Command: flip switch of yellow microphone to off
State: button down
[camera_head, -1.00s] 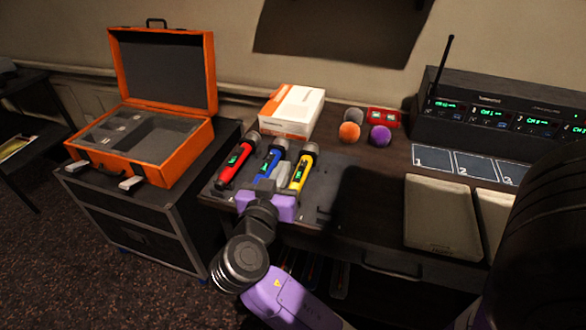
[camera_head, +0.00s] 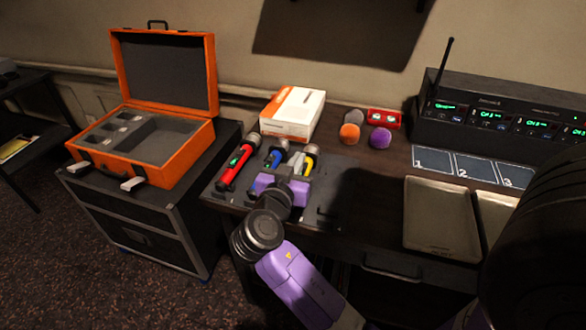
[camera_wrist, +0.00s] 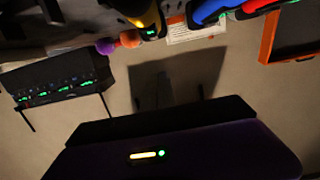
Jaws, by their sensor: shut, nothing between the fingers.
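The yellow microphone (camera_head: 309,165) lies on a dark mat between the blue one and the mat's right side. Only its grey head end and a little yellow body show in the head view; my gripper covers the rest, so its switch is hidden. In the wrist view part of the yellow microphone (camera_wrist: 133,9) shows at the top edge. My gripper (camera_head: 297,180) is shut and empty, right over or against the yellow body; I cannot tell if it touches. The blue microphone (camera_head: 274,158) is partly covered. The red microphone (camera_head: 232,172) lies at the left.
A white and orange box (camera_head: 292,113) stands behind the microphones. Foam balls, orange (camera_head: 349,133) and purple (camera_head: 380,137), sit to the right. An open orange case (camera_head: 150,145) is at the left. Trays (camera_head: 440,215) and a receiver rack (camera_head: 490,112) are at the right.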

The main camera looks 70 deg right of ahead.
aim_at(302, 173)
jog(key=d, duration=0.3)
jog(key=shift+d+f, duration=0.1)
jog(key=shift+d, duration=0.15)
notch_tip(302, 173, down, 3)
jog(key=shift+w+d+r, duration=0.1)
jog(key=shift+d+r, duration=0.05)
jog(key=shift+r, duration=0.05)
jog(key=shift+d+f, duration=0.15)
jog(key=shift+f, duration=0.65)
